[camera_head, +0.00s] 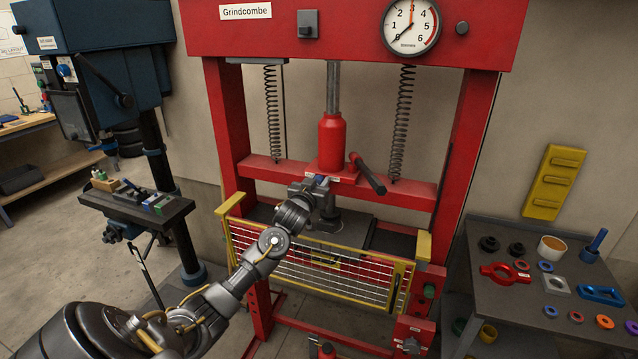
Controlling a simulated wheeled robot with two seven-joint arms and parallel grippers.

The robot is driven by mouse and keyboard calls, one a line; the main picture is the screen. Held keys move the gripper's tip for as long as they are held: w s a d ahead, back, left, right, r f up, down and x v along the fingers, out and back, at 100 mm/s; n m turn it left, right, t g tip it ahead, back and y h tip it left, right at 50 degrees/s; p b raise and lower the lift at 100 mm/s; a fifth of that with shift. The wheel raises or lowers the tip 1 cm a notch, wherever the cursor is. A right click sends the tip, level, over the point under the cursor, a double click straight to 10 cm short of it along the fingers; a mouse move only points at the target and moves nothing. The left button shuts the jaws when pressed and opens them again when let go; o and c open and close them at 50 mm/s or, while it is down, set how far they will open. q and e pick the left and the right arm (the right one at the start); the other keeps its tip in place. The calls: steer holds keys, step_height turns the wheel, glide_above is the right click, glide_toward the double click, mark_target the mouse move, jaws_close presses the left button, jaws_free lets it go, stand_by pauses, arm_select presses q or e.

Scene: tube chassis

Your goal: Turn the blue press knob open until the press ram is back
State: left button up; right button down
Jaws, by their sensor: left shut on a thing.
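The red press (350,30) stands in the middle, with a red bottle-shaped jack (332,145) hanging at its centre under a grey rod. My left gripper (322,184) reaches the foot of the jack. It is shut on the blue press knob (325,181), of which only a small bit of blue shows; the fingers hide the rest. The ram (326,208) shows below the jack, partly behind my gripper, above the dark press bed. Whether it touches anything there I cannot tell. My right gripper is out of view.
A dark pump handle (369,175) sticks out right of the jack. A gauge (410,27) is at the top. A grey table (510,300) with loose parts stands at right, a blue drill press (95,50) at left.

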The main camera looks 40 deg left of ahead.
arm_select(q)
steer(key=shift+r+n+p, duration=0.1)
steer(key=shift+n+p, duration=0.45)
steer(key=shift+n, duration=0.35)
steer(key=o, duration=1)
steer(key=shift+c, duration=0.2)
steer(key=b+v, duration=0.3)
steer(key=v, duration=0.7)
steer(key=shift+s+d, duration=0.2)
steer(key=shift+s, duration=0.1)
